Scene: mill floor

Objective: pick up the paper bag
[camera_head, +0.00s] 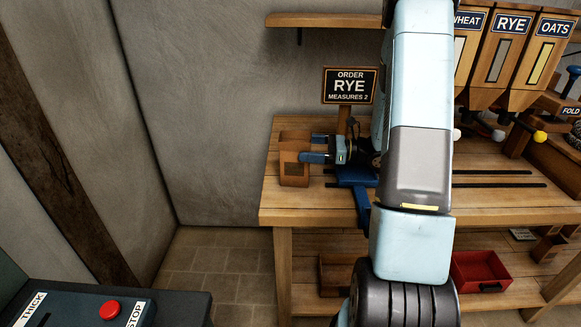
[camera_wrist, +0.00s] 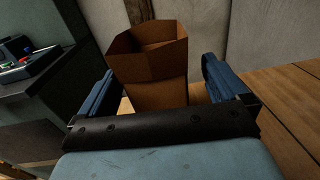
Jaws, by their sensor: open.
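The brown paper bag (camera_head: 294,165) stands upright at the left end of the wooden bench, its mouth open at the top. In the wrist view the bag (camera_wrist: 150,75) stands between the two blue fingers of my gripper (camera_wrist: 158,88), with a gap showing on each side. In the head view my gripper (camera_head: 316,147) reaches in from the right, level with the bag, its fingers at the bag's right side. The gripper is open. My arm hides part of the bench behind it.
An order sign (camera_head: 349,86) reading RYE, measures 2, stands behind the bag. Labelled grain bins (camera_head: 507,50) stand at the right. A red tray (camera_head: 481,279) sits on the lower shelf. A dark control panel with a red button (camera_head: 110,309) is at the lower left.

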